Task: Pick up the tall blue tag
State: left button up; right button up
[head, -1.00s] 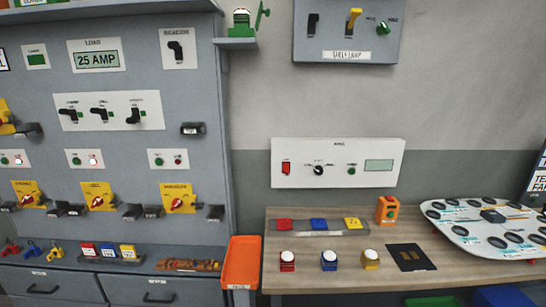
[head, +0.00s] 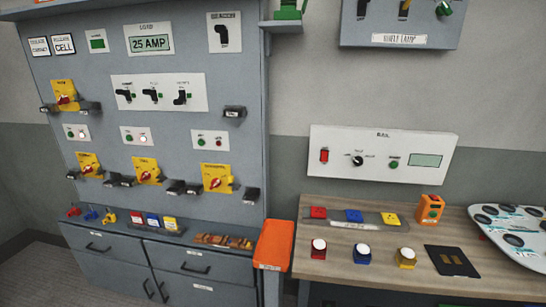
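A blue tag (head: 153,220) with a white upper part stands upright in a small rack on the cabinet ledge, at the lower left of the head view. It stands between a red tag (head: 137,219) and a yellow tag (head: 170,224). A flat blue piece (head: 353,215) lies on a grey strip on the table, between a red piece (head: 318,212) and a yellow piece (head: 391,219). Neither of my grippers shows, and nothing is seen touching the tags.
Small red, blue and yellow padlocks (head: 91,214) lie left of the rack. Brown pieces (head: 224,241) lie right of it. An orange bin (head: 273,244) hangs between cabinet and table (head: 320,275). Several coloured buttons stand on the table. Switch handles jut from the cabinet above the ledge.

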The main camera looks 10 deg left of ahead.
aim_at(152, 220)
jog(key=u, duration=1.4)
